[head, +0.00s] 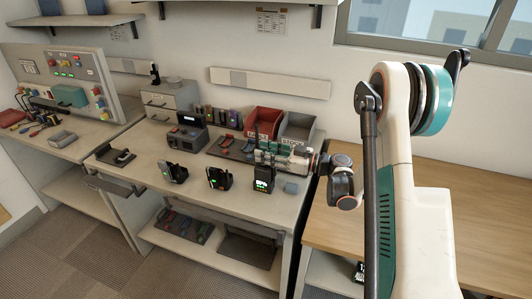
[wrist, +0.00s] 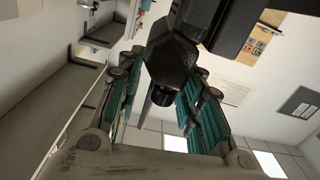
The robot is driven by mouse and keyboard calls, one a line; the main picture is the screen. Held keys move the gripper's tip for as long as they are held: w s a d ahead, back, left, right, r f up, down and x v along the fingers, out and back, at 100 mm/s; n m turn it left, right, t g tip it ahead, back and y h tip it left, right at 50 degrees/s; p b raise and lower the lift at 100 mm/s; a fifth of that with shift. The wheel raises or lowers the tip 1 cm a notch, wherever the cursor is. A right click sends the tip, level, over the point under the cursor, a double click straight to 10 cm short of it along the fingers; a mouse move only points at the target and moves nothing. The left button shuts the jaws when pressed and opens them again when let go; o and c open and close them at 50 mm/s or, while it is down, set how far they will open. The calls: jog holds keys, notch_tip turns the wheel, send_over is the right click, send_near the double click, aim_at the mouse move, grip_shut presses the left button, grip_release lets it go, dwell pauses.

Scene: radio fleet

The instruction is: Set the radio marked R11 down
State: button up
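A black radio (wrist: 172,62) fills the space between the fingertips of my gripper (wrist: 162,85) in the wrist view. Its stubby antenna sticks out past the body, and both teal-padded fingers lie close against its sides. In the head view my gripper (head: 276,155) lies roughly level over the right part of the grey bench (head: 238,207). A black unit with a bright display (head: 264,181) is just below the fingertips. I cannot tell whether it is the held radio or a charger under it. No R11 marking is legible.
Two black units with green lights (head: 173,173) (head: 218,178) stand to the left along the front. A dark cradle (head: 120,157) is at the far left. A red bin (head: 264,122) and grey bin (head: 298,128) stand behind my gripper. The wooden table (head: 470,210) is largely clear.

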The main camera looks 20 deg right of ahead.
jog(key=shift+r, duration=0.1)
jog(key=shift+d+r, duration=0.1)
jog(key=p+v, duration=0.3)
jog(key=v, duration=0.9)
